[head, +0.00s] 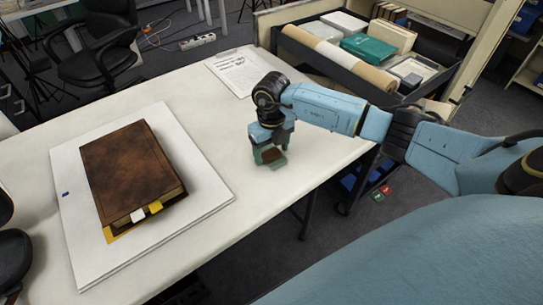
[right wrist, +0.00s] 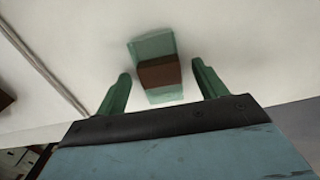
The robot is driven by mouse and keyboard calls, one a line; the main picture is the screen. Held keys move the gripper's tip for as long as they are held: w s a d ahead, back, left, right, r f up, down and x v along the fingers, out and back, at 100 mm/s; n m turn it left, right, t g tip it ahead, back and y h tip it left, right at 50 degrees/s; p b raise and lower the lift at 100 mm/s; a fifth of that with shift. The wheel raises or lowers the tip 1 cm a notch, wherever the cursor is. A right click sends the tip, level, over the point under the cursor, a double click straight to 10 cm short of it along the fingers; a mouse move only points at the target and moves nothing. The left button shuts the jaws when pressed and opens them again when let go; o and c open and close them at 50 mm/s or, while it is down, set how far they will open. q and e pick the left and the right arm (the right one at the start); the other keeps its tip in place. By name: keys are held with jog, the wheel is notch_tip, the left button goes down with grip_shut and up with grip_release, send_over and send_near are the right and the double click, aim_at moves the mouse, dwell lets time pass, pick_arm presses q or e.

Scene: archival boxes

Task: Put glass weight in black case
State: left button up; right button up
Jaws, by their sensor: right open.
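The glass weight (right wrist: 152,46) is a clear green glass block with a brown band or block across its middle. It lies on the white table (head: 225,215), and in the head view (head: 274,162) it is partly hidden under my right gripper (head: 270,156). In the right wrist view my right gripper (right wrist: 161,70) is open, with one green finger on each side of the weight's near part and gaps between. I cannot pick out a black case for certain in either view. My left gripper is not in view.
A brown book (head: 132,170) with yellow tabs lies on a white board (head: 205,195) at the table's left. A printed sheet (head: 238,72) lies at the back edge. Behind stands a dark tray (head: 333,72) with boxes and a roll. The table around the gripper is clear.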

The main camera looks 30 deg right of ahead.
aim_at(271, 153)
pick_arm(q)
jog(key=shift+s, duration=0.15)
pick_arm(e)
jog(key=shift+c, duration=0.4)
